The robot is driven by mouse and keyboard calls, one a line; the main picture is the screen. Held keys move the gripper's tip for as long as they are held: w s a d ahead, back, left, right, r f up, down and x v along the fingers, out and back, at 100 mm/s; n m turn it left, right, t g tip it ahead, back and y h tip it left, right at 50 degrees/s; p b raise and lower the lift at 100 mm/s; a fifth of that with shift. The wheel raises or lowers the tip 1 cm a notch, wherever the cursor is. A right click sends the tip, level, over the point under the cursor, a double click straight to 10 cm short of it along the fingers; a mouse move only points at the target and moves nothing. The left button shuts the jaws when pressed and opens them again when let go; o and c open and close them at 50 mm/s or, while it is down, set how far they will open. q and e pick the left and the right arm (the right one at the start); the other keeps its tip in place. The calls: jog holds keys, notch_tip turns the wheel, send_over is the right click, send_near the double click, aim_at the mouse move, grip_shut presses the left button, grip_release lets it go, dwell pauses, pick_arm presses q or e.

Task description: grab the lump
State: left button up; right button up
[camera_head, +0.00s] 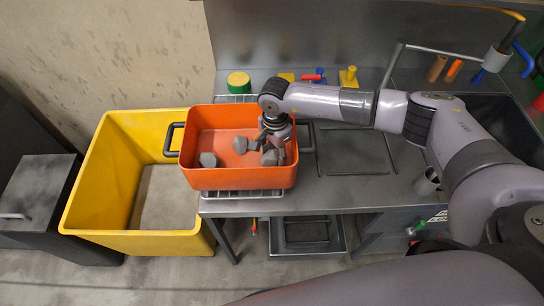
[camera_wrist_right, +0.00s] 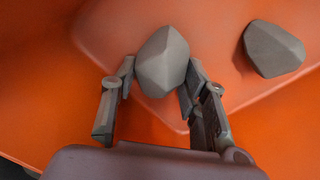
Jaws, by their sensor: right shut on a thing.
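My right gripper (camera_head: 262,140) reaches down into the orange bin (camera_head: 235,180). In the right wrist view, its two fingers (camera_wrist_right: 156,82) are shut on a grey, faceted lump (camera_wrist_right: 163,60), one finger on each side. A second grey lump (camera_wrist_right: 274,49) lies apart from it to the right, on the orange floor. In the head view, a grey lump (camera_head: 208,160) lies in the left part of the bin, and others are close around the gripper. Which of these is the held one is hard to tell there. My left gripper is not in view.
The orange bin stands on a metal worktop (camera_head: 350,190). A yellow bin (camera_head: 100,185) stands on the floor to its left. A green and yellow round container (camera_head: 238,82) and small tools are behind it. A dark sink (camera_head: 495,115) is at the right.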

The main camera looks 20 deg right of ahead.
jog(key=shift+c, duration=1.1)
